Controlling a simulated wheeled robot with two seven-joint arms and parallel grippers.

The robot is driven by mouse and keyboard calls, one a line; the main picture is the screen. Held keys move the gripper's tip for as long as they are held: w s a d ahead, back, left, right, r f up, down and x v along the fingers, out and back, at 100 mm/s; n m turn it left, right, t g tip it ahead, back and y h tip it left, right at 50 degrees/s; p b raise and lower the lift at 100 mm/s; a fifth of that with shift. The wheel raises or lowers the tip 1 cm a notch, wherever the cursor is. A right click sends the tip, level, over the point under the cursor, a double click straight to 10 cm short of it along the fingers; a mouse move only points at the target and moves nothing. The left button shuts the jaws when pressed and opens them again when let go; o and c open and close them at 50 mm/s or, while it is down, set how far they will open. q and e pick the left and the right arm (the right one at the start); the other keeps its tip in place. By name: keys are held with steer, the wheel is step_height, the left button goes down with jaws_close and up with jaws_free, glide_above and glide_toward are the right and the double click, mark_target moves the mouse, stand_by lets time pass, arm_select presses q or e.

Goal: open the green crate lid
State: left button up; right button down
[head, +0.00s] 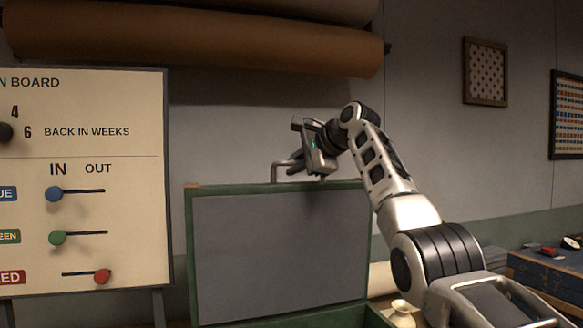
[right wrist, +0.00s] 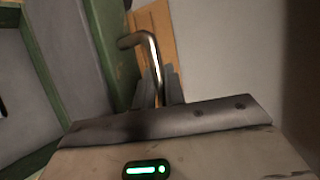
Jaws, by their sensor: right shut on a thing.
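The green crate lid (head: 280,255) stands raised, about upright, in the middle of the head view, its grey inner panel facing me within a green frame. A bent metal handle (head: 274,172) sticks up from its top edge. My right gripper (head: 294,167) is at the top of the lid, shut on this handle. In the right wrist view the fingers (right wrist: 159,88) close around the metal handle (right wrist: 148,40), beside the lid's green edge (right wrist: 108,40). The crate body (head: 335,318) shows only a little at the bottom. My left gripper is not in view.
A white board (head: 85,200) with coloured sliding knobs stands left of the lid. Rolls of brown material (head: 200,40) hang above on the wall. A pale vase (head: 401,312) is right of the crate, partly cut off. A dark blue table (head: 550,275) stands at far right.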

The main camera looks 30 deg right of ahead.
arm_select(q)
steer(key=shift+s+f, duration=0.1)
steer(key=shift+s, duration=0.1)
arm_select(e)
steer(key=c, duration=1.5)
jaws_free()
steer(key=shift+s, duration=0.1)
steer(key=shift+s+d+b, duration=0.15)
steer(key=shift+s+b, duration=0.1)
steer(key=shift+b, duration=0.05)
arm_select(q)
steer(key=b, duration=0.2)
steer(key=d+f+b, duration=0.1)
steer(key=b, duration=0.1)
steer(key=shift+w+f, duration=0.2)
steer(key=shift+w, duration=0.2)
arm_select(e)
steer(key=v, duration=1.5)
steer(key=shift+s+r, duration=0.15)
steer(key=shift+r, duration=0.05)
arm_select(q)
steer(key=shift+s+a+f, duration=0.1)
arm_select(e)
steer(key=shift+f, duration=0.1)
